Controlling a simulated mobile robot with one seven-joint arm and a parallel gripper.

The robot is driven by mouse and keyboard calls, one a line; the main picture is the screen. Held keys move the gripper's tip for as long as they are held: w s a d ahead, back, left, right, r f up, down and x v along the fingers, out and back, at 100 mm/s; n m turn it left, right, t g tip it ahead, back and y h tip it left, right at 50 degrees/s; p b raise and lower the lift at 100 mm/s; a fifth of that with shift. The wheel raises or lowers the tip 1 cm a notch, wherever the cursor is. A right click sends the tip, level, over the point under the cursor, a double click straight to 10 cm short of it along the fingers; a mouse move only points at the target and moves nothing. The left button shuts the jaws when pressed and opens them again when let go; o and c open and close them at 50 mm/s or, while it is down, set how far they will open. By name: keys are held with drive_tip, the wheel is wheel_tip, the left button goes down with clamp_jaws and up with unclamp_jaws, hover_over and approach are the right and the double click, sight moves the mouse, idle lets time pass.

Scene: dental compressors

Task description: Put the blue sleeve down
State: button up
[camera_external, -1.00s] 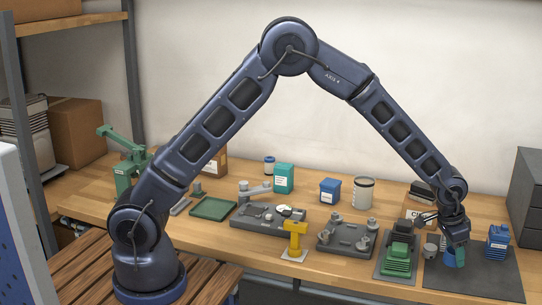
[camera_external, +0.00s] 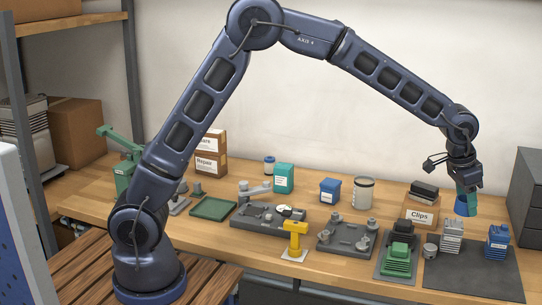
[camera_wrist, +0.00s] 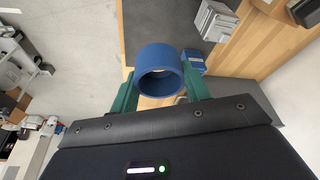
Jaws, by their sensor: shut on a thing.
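The blue sleeve (camera_external: 464,208) is a short hollow ring. It is held in the air above the dark grey mat (camera_external: 470,278) at the right end of the bench. My gripper (camera_external: 466,200) is shut on it, with the green fingers on either side. In the wrist view the sleeve (camera_wrist: 160,70) sits between the two green fingertips (camera_wrist: 160,85), its round opening facing the camera. In the outside view the fingers hide part of the sleeve.
On the mat stand a grey finned block (camera_external: 451,238), a blue finned unit (camera_external: 497,243) and a small grey cylinder (camera_external: 430,250). A green finned block (camera_external: 398,262) lies on a tray to the left. The Clips box (camera_external: 420,212) and dark drawers (camera_external: 527,195) stand behind. The mat's front is clear.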

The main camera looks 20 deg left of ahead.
drive_tip(key=w+a+n+t+y, duration=0.1)
drive_tip(key=w+a+n, duration=0.3)
drive_tip(key=w+a, duration=1.15)
drive_tip(key=w+a+n+t+y, duration=0.1)
drive_tip(key=w+a+n, duration=0.3)
drive_tip(key=w+a, duration=1.2)
drive_tip(key=n+y, duration=0.3)
drive_tip(key=n, duration=0.7)
hover_over(232, 188)
drive_tip(key=shift+h, duration=0.3)
drive_tip(key=f, duration=1.3)
drive_tip(key=s+f, duration=0.1)
drive_tip(key=f, duration=0.6)
drive_tip(key=shift+d, duration=0.25)
drive_tip(key=shift+f, duration=0.15)
drive_tip(key=o, duration=0.6)
drive_tip(key=shift+f, duration=0.1)
drive_tip(key=o, duration=0.4)
